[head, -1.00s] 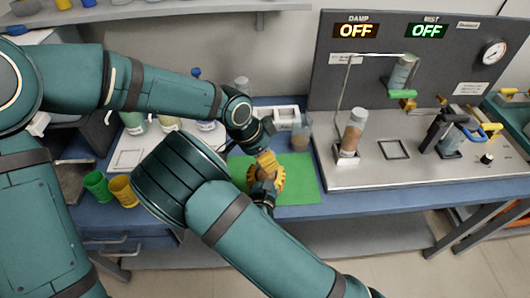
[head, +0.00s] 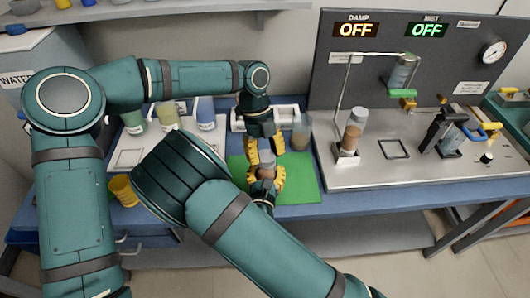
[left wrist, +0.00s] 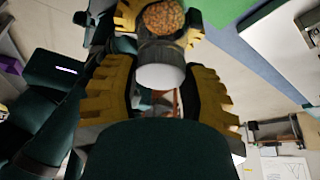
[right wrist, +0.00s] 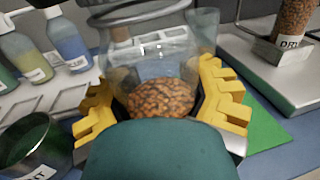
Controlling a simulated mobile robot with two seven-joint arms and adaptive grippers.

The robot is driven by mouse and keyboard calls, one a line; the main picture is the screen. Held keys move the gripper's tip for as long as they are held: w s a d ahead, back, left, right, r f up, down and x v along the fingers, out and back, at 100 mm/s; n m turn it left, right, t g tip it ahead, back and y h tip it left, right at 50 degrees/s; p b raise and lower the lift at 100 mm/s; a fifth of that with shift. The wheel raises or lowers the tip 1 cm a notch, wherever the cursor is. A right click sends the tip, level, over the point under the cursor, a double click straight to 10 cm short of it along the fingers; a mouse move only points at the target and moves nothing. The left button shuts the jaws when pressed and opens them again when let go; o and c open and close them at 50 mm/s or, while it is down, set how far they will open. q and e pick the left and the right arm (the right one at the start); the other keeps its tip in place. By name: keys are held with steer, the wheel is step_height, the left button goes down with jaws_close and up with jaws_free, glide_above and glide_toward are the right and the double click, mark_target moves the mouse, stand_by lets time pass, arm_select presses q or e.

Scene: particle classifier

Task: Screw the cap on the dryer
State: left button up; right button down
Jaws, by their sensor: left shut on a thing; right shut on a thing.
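The dryer, a clear jar (right wrist: 160,95) with brown granules in its bottom, is between the yellow fingers of my right gripper (right wrist: 160,105), over the green mat (head: 308,180). My right gripper (head: 265,180) is shut on the jar. My left gripper (head: 265,148) is just behind and above it in the head view. In the left wrist view, a pale round cap (left wrist: 160,76) is between the fingers of my left gripper (left wrist: 163,100). The granules in the jar (left wrist: 165,17) show beyond it. The cap looks apart from the jar, though the gap is hard to judge.
Several bottles stand in a white rack (head: 205,165) at the left. A clear beaker (head: 301,132) stands behind the mat. A yellow cup (head: 124,191) is near the left front edge. The metal platform (head: 400,178) with a granule-filled tube (head: 352,138) is at the right.

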arm_select(q)
steer(key=m+y, duration=0.1)
steer(key=m, duration=0.2)
steer(key=m+y, duration=0.1)
steer(key=m, duration=0.2)
steer(key=shift+d+m+y, duration=0.2)
steer(key=shift+m+y, duration=0.1)
steer(key=shift+m, duration=0.1)
steer(key=m+y, duration=0.1)
steer(key=m, duration=0.4)
steer(key=shift+y, duration=0.4)
steer(key=o, duration=0.7)
steer(key=shift+c, duration=0.2)
steer(key=shift+r, duration=2.25)
steer(key=shift+n, duration=0.3)
